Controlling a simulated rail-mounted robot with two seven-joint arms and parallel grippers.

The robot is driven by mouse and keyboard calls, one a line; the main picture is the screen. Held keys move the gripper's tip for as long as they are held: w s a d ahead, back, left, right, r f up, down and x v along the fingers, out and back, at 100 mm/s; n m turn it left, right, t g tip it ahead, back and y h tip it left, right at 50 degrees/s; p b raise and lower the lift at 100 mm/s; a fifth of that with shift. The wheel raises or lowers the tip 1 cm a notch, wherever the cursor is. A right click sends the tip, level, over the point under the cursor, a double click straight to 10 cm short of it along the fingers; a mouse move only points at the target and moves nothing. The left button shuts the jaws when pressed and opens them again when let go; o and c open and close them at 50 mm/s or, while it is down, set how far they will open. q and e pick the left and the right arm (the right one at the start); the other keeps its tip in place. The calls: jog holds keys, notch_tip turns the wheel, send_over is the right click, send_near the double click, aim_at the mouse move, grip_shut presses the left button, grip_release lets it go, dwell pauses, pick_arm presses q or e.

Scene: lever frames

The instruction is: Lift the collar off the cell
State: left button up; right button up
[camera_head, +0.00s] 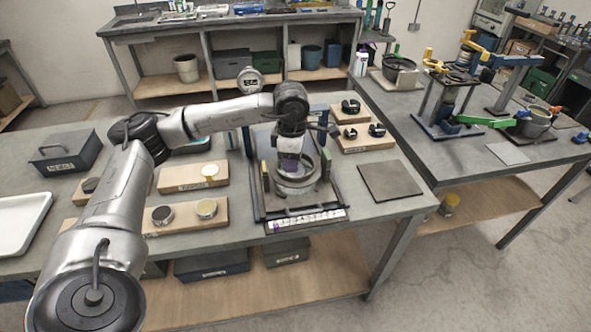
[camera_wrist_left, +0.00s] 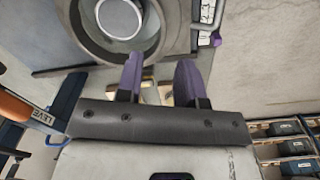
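The collar (camera_head: 325,168) is a dark grey ring around the round, pale cell (camera_head: 295,188) on the framed stand at the middle of the bench. In the left wrist view the collar (camera_wrist_left: 90,45) is a thick ring at the top, around a white disc. My left gripper (camera_head: 289,166) is over the stand, at the collar, and hides part of it. In the left wrist view its two purple fingers (camera_wrist_left: 160,78) are apart, near the ring's edge. I cannot tell whether they touch the ring. My right gripper is in neither view.
Wooden blocks with round pieces (camera_head: 186,214) lie left of the stand, with more holders (camera_head: 362,135) behind it on the right. A dark flat plate (camera_head: 390,181) lies to the right. A grey lidded box (camera_head: 66,152) and a white tray (camera_head: 20,222) are at the left.

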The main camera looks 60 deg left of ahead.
pick_arm(q)
jog(key=shift+d+f+b, duration=0.2)
jog(key=shift+f+b, duration=0.7)
jog(key=shift+f, duration=1.85)
grip_shut()
jog(key=shift+r, duration=0.1)
